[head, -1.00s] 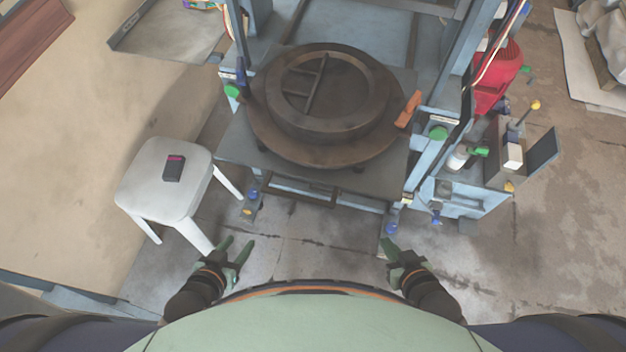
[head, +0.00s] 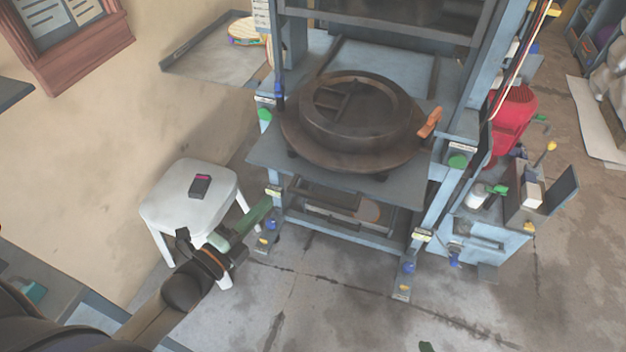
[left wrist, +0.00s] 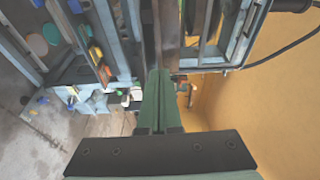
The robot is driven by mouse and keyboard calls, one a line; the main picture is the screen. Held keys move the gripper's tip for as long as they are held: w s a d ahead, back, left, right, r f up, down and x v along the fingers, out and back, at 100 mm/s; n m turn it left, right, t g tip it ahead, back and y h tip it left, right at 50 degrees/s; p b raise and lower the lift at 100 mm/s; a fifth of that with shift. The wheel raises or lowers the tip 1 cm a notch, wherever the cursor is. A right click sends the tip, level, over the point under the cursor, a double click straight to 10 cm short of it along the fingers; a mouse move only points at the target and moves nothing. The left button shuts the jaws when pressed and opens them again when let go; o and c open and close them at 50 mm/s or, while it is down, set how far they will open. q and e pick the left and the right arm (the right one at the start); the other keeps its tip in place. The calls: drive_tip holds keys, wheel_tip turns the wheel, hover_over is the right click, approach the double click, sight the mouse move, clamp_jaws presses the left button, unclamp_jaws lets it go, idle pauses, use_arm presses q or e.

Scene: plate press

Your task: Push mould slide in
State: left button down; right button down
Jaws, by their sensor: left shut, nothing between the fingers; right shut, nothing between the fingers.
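The mould (head: 352,112), a dark round ring with inner bars, sits on a brown round plate (head: 345,160). This rests on a flat grey slide (head: 265,155) that juts out from the front of the blue press. An orange handle (head: 429,122) stands at the plate's right side. My left gripper (head: 266,205) is shut and empty, low beside the press's left front post and apart from the mould. Its green fingers lie together in the left wrist view (left wrist: 158,85). Only a green tip of my right gripper (head: 426,346) shows at the bottom edge.
A white stool (head: 190,215) with a small dark box (head: 200,186) stands left of the press, close to my left arm. A control stand (head: 490,230) and a red motor (head: 512,120) are at the right. The floor in front is clear.

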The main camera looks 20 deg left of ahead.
sight(311, 157)
use_arm(q)
drive_tip(key=x, duration=1.4)
drive_tip(key=shift+w, duration=0.1)
